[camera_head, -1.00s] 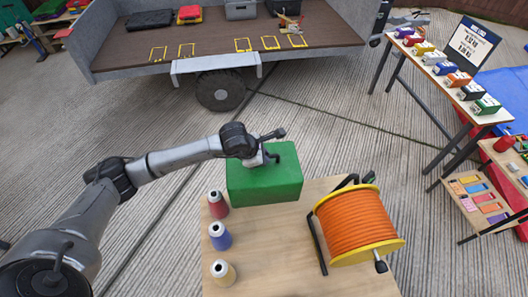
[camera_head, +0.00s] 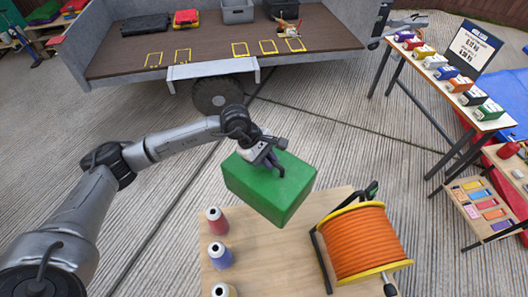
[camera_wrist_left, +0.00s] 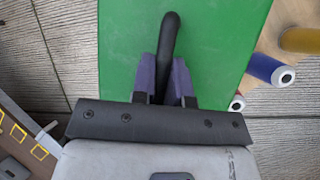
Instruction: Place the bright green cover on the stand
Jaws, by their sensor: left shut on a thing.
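The bright green cover (camera_head: 255,186) is a box shape with a black handle on top. It hangs over the back left edge of a wooden table top, turned at an angle. My left gripper (camera_head: 272,164) is shut on the handle; in the left wrist view its purple fingers (camera_wrist_left: 164,72) close around the black handle (camera_wrist_left: 170,36) above the green top (camera_wrist_left: 222,35). The cover's underside is hidden. I cannot tell which thing is the stand. My right gripper is not in view.
The wooden table (camera_head: 275,268) holds an orange cable reel (camera_head: 360,243) at right and red (camera_head: 217,221), blue (camera_head: 220,256) and cream (camera_head: 223,291) spools at left. A trailer bed (camera_head: 215,55) stands behind. A display table (camera_head: 437,85) stands at right.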

